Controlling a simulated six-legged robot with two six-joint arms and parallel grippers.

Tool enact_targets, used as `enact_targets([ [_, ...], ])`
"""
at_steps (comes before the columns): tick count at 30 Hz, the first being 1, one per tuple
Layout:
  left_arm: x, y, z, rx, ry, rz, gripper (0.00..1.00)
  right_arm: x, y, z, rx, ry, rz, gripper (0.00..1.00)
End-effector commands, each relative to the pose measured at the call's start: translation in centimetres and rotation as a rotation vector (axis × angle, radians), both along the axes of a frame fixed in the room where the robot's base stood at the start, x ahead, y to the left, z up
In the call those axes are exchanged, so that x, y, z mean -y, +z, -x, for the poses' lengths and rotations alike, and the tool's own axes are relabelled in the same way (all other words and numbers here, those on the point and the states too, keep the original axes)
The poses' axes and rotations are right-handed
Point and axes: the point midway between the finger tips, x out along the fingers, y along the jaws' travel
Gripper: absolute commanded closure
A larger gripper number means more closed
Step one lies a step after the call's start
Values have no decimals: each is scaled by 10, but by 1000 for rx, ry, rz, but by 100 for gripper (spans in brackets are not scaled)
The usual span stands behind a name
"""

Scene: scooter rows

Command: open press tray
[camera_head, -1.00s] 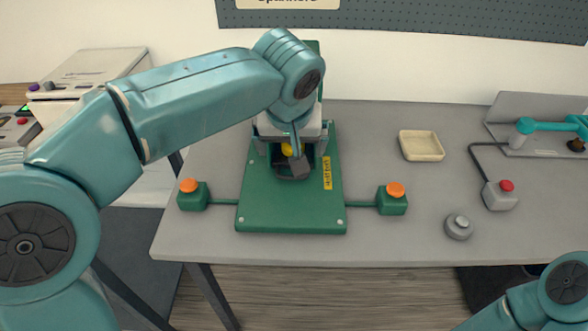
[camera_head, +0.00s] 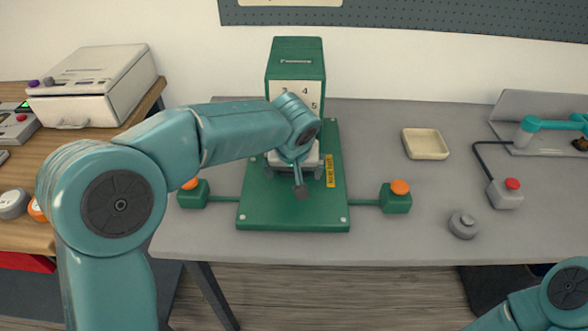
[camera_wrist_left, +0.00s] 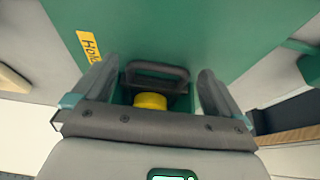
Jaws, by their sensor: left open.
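The press is a green machine with a tower (camera_head: 295,62) and a wide base plate (camera_head: 260,215) on the grey table. My left gripper (camera_head: 296,176) is low over the plate in front of the tower, fingers open. In the left wrist view, the tray's dark handle (camera_wrist_left: 155,70) lies between the open fingers (camera_wrist_left: 155,82) of my left gripper, with a gap on each side. A yellow round piece (camera_wrist_left: 150,101) sits just behind the handle. In the head view my wrist and gripper mostly hide the tray. My right gripper is out of view.
Orange-topped green buttons flank the plate, left (camera_head: 192,193) and right (camera_head: 396,197). A cream dish (camera_head: 425,144), a grey knob (camera_head: 462,225) and a red-button box (camera_head: 504,193) stand to the right. A white machine (camera_head: 93,84) stands on the wooden table at left.

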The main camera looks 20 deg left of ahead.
Motion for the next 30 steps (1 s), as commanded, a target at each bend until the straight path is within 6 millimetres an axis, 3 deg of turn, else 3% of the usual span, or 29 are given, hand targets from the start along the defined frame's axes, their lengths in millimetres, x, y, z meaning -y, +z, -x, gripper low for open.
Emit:
enact_targets([
  [1,0,0,0,0,0,0,3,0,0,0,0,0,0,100],
  [7,0,0,0,0,0,0,68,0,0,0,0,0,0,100],
  [13,2,-2,6,0,-1,0,68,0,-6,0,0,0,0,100],
  [17,6,-5,21,1,-1,0,68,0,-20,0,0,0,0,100],
  [30,31,-5,109,0,-3,1,68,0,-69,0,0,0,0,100],
])
